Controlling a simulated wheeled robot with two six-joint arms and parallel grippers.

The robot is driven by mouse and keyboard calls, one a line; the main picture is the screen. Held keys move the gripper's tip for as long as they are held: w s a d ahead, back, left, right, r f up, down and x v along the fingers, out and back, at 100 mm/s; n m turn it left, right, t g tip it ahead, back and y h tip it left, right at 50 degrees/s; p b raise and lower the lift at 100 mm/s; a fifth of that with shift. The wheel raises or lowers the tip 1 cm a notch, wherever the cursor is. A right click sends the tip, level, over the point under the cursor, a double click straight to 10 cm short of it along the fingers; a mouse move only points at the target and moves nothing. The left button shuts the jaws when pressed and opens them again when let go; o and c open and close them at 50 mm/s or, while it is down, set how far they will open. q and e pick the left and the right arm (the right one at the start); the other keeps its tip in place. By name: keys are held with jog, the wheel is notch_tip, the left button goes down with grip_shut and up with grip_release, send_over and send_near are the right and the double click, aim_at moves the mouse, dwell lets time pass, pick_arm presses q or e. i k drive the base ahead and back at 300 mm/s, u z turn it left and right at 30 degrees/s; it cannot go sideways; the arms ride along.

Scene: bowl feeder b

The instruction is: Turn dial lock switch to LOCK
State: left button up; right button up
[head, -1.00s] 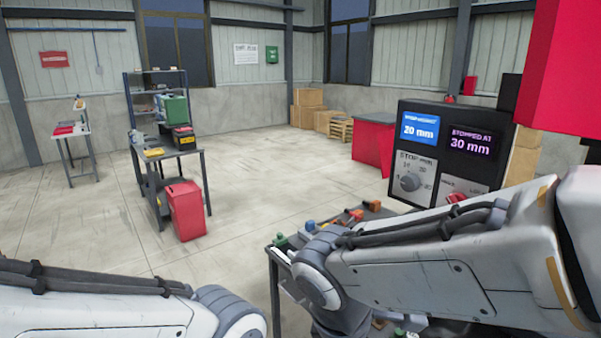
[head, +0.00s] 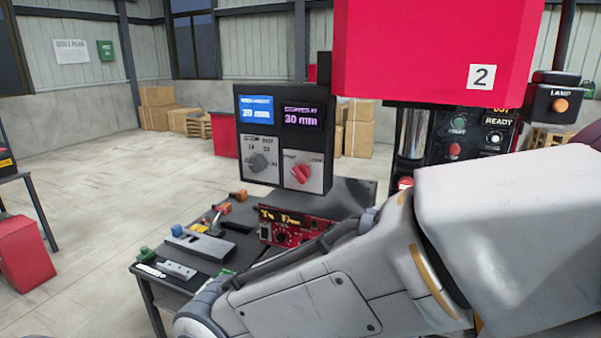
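A black control panel (head: 241,133) stands at the back of the dark workbench. Its lower right plate carries a red dial (head: 301,173), the lock switch, with small lettering above it; the word at the right appears to be LOCK. I cannot tell for sure which word the dial points to. A grey stop dial (head: 259,162) is on the plate to its left. Two screens above read 20 mm and 30 mm. My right arm crosses the lower right of the view, below and apart from the panel. Neither gripper shows.
A red machine block marked 2 (head: 430,45) overhangs to the right of the panel, with a steel column (head: 412,133) below it.

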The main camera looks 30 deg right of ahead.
aim_at(302, 172)
jog(key=z, duration=2.2)
jog(key=k, duration=0.9)
jog(key=u, duration=1.1)
jog(key=i, duration=0.5)
jog(key=z, duration=0.05)
